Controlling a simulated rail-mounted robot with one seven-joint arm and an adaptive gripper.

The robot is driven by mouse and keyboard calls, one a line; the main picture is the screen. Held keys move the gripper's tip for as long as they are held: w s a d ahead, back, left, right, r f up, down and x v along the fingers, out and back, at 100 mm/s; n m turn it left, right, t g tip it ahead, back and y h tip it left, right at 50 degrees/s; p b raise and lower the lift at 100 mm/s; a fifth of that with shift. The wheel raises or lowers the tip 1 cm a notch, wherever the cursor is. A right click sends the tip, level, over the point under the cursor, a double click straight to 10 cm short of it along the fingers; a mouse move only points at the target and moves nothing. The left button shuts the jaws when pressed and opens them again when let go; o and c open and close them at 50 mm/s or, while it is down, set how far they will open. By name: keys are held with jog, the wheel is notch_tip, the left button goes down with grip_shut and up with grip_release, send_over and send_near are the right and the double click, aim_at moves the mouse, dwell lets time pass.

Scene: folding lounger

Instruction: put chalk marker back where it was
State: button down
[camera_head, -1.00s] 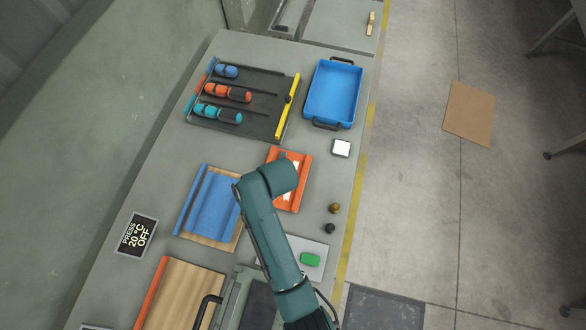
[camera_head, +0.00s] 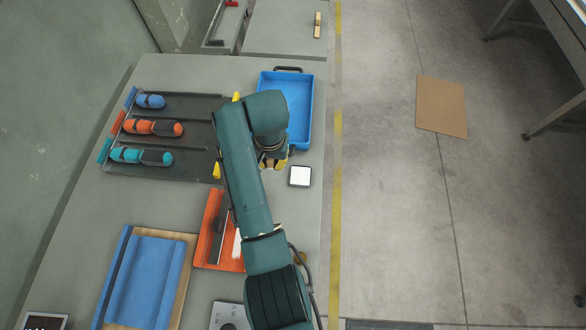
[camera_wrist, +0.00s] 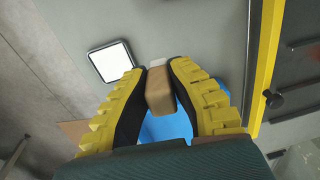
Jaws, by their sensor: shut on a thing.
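My gripper (camera_head: 272,163) hangs over the table just below the near left end of the blue tray (camera_head: 302,112), left of the small white square (camera_head: 300,176). In the wrist view its yellow fingers (camera_wrist: 160,98) are shut on a small tan and brown block-like piece (camera_wrist: 159,92). I cannot tell for sure whether this piece is the chalk marker. Its lower end points away from the wrist camera, and the head view hides it behind my gripper. The white square also shows in the wrist view (camera_wrist: 111,61), apart from the fingers.
An orange tray (camera_head: 211,255) with a dark bar and white piece lies below. A blue board piece (camera_head: 145,270) is lower left. Bare table shows between them.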

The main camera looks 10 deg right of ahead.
jog(key=shift+g, duration=0.3)
jog(key=f+b, duration=0.1)
jog(key=f, duration=0.2)
jog(key=w+a+f+b, duration=0.1)
jog(key=f+b, duration=0.1)
jog(key=f, duration=0.1)
jog(key=w+f+b, duration=0.1)
jog(key=f, duration=0.2)
jog(key=shift+w+a+f, duration=0.15)
jog(key=shift+a+f, duration=0.05)
jog(key=shift+a, duration=0.1)
jog(key=c, duration=1.1)
grip_release()
jog(key=shift+f, duration=0.15)
